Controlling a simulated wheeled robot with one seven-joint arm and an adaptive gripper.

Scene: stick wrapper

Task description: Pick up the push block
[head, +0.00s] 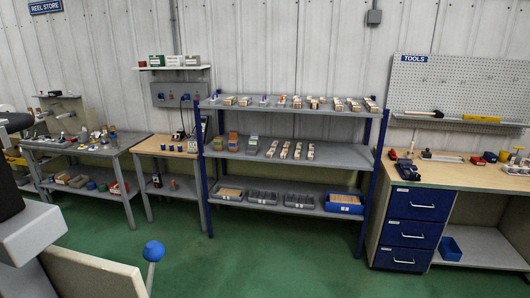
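I cannot tell for sure which thing is the push block; the small items are too far away to make out. Several small tools and blocks lie on the wooden workbench (460,174) at the right, among them a red and dark tool (407,169), a flat pale bar (442,157) and a red block (478,160). My gripper does not show in the head view.
A blue-posted shelf rack (290,184) with several small boxes stands mid-view. Cluttered tables (70,148) stand at the left. A pale panel (92,276) and blue-knobbed lever (153,251) are close at lower left. Green floor (270,262) lies clear before the rack.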

